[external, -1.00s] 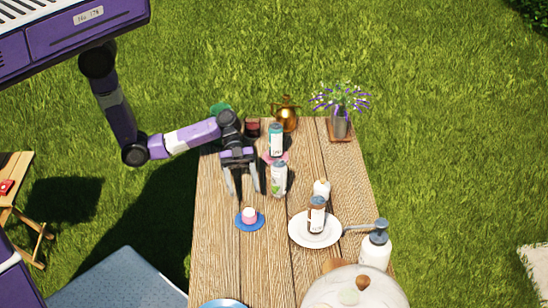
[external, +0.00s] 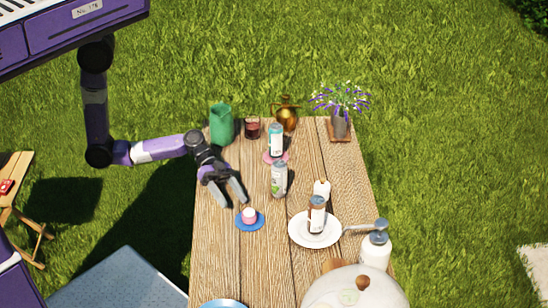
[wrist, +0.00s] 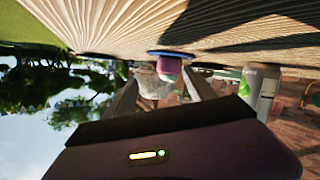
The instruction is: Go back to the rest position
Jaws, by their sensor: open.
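My gripper (external: 231,192) is open and empty above the left part of the wooden table (external: 221,268). It is just behind a small pink-and-white item (external: 249,215) on a blue saucer (external: 240,226). In the wrist view, the picture is upside down, and the pink item (wrist: 169,68) shows under the blue saucer (wrist: 171,53), between the fingers. The fingers are apart and hold nothing.
A green pitcher (external: 221,124), a dark red glass (external: 252,128), a brass pot (external: 286,115) and a flower vase (external: 340,122) line the back.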

